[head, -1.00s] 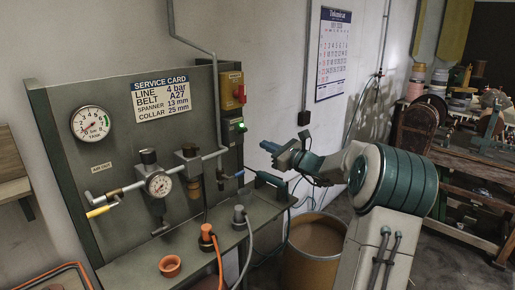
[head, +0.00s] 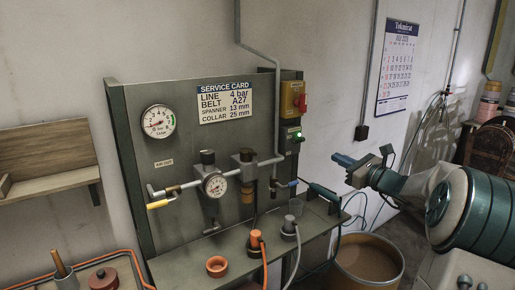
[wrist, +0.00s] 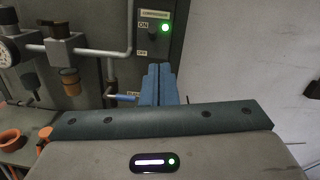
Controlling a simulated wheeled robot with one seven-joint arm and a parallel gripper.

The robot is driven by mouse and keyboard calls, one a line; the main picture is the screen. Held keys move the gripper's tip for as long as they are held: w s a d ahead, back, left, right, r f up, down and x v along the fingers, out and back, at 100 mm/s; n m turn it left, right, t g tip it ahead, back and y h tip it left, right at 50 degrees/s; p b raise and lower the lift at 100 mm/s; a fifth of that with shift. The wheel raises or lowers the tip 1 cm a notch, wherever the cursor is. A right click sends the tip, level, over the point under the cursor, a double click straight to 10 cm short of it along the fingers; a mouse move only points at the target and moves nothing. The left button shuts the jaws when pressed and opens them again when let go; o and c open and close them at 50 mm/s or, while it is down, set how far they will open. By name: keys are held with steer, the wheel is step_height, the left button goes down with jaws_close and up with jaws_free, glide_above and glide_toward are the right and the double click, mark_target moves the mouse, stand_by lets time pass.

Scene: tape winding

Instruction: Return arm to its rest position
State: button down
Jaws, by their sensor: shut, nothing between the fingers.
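My arm reaches in from the right in the head view. My gripper (head: 343,160) is at its left end, in front of the white wall and to the right of the grey service panel (head: 215,125). In the wrist view the two blue fingers (wrist: 158,85) are pressed together, with nothing between them. They point toward the compressor switch box (wrist: 152,30) with its lit green lamp, apart from it as far as I can tell.
The panel carries a tank gauge (head: 159,121), a pipe gauge (head: 215,185) and a yellow-handled valve (head: 158,204). An orange cup (head: 217,266) stands on the ledge below. A brown drum (head: 368,262) stands under my arm. A wooden shelf (head: 45,158) is at left.

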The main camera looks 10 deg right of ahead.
steer(key=s+a+f+n+g, duration=0.3)
steer(key=a+n, duration=0.1)
steer(key=a, duration=0.4)
steer(key=s+a+f+n+g+y, duration=0.1)
steer(key=s+a+f+n+g, duration=0.2)
steer(key=a, duration=0.5)
steer(key=s+a+f+n+g, duration=0.2)
steer(key=s+a+n+g, duration=0.15)
steer(key=a+n, duration=0.35)
steer(key=s+a+f+n+g+h, duration=0.1)
steer(key=s+f+n+g+h, duration=0.1)
steer(key=s+n, duration=0.5)
steer(key=s+a+f+n+g+h, duration=0.2)
steer(key=s+f+n+h, duration=0.3)
steer(key=s, duration=1)
steer(key=n+h, duration=0.1)
steer(key=n, duration=0.2)
steer(key=shift+g, duration=0.35)
